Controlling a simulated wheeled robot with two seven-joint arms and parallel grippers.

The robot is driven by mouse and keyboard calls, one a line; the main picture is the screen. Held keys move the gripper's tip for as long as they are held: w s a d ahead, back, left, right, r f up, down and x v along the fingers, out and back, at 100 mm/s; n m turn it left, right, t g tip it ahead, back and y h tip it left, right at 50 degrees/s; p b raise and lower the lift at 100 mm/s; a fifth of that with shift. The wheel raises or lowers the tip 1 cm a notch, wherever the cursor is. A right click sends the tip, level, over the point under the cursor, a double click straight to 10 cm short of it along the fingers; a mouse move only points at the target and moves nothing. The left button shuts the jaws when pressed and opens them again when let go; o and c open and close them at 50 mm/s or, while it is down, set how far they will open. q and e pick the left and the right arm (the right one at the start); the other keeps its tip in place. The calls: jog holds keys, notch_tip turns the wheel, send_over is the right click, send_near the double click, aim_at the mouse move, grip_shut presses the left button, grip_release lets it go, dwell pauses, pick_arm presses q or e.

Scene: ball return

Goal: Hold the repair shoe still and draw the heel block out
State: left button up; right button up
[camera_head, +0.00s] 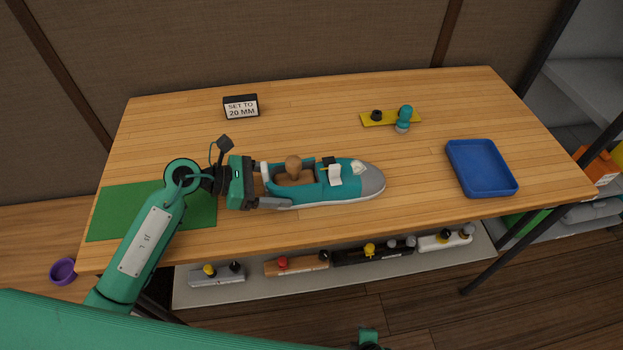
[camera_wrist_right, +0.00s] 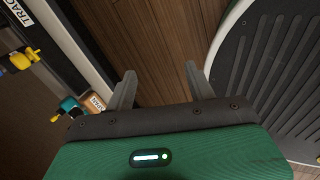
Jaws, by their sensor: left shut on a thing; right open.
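The repair shoe (camera_head: 345,189) is teal with a grey toe and a pale sole. It lies on the table with its toe to the right. A brown heel block (camera_head: 293,172) with a rounded knob sits inside its opening. My left gripper (camera_head: 262,186) is shut on the heel end of the shoe, one finger on each side; the grip is partly hidden. In the right wrist view my right gripper (camera_wrist_right: 160,85) is open and empty above the floor, away from the table top.
A blue tray (camera_head: 482,168) stands at the right. A yellow board (camera_head: 391,118) with black and teal knobs lies at the back. A "SET TO 20 MM" sign (camera_head: 240,107) stands back left. A green mat (camera_head: 130,208) lies under my left arm. A shelf (camera_head: 330,277) below holds several blocks.

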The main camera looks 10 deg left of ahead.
aim_at(294, 168)
jog(key=w+a+r+n+t+y, duration=0.15)
jog(key=a+r+n, duration=0.45)
jog(key=r, duration=0.7)
jog(key=w+a+r+n+t+y, duration=0.1)
jog(key=a+r+n+t, duration=0.3)
jog(key=r+n, duration=0.6)
jog(key=w+a+r+n+t+y, duration=0.15)
jog(key=a+r+n, duration=0.4)
jog(key=r, duration=0.95)
jog(key=w+a+r+t, duration=0.2)
jog(key=w+r+t, duration=0.4)
jog(key=r, duration=0.8)
jog(key=shift+m+g+y, duration=0.25)
jog(key=shift+g+y, duration=0.05)
jog(key=shift+g, duration=0.3)
jog(key=x, duration=1.2)
jog(key=shift+w, duration=0.25)
jog(key=c, duration=1)
jog(key=shift+o, duration=1.3)
jog(key=shift+c, duration=0.9)
jog(key=shift+d+r, duration=0.1)
jog(key=shift+r, duration=3.65)
